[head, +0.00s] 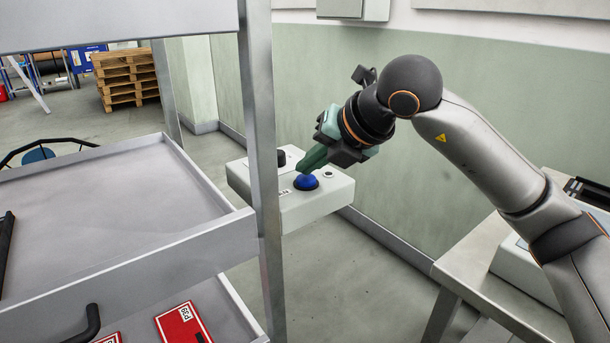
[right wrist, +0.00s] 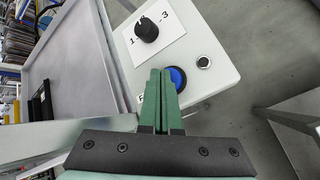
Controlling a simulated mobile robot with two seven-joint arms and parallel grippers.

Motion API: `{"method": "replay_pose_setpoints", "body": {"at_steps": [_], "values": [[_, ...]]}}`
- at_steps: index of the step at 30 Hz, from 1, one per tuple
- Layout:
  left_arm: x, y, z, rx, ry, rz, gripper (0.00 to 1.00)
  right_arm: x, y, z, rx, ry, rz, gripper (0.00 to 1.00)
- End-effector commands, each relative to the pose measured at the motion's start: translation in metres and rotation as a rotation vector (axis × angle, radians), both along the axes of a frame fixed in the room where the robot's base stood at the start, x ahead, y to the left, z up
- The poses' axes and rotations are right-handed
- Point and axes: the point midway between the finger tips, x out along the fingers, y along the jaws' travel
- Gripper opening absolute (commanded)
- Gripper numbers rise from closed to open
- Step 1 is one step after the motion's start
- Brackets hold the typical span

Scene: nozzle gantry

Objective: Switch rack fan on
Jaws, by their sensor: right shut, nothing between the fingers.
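A pale control box (head: 325,195) stands out beyond the rack post, with a blue dome button (head: 306,182) on its top. The button also shows in the right wrist view (right wrist: 178,79), partly behind my fingers. My left gripper is not in view.
The grey rack with shelves (head: 120,205) and its metal post (head: 260,130) stand close on the left. Red labelled boxes (head: 184,324) lie on a lower shelf. A table (head: 470,262) is on the right. Wooden pallets (head: 126,78) are far back.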

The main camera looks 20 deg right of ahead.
Motion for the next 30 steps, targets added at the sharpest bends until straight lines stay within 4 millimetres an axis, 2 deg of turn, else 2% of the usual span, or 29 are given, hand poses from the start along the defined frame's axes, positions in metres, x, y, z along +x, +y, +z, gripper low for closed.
{"method": "replay_pose_setpoints", "body": {"at_steps": [9,18,30], "values": [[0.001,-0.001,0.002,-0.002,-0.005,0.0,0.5,0.0,0.0,-0.001,0.0,0.0,0.0,0.0],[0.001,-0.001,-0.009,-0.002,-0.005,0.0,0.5,0.0,0.0,-0.01,0.0,0.001,0.001,0.0],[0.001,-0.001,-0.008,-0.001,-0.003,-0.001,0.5,0.0,0.0,-0.009,-0.001,0.003,0.001,0.0]]}}
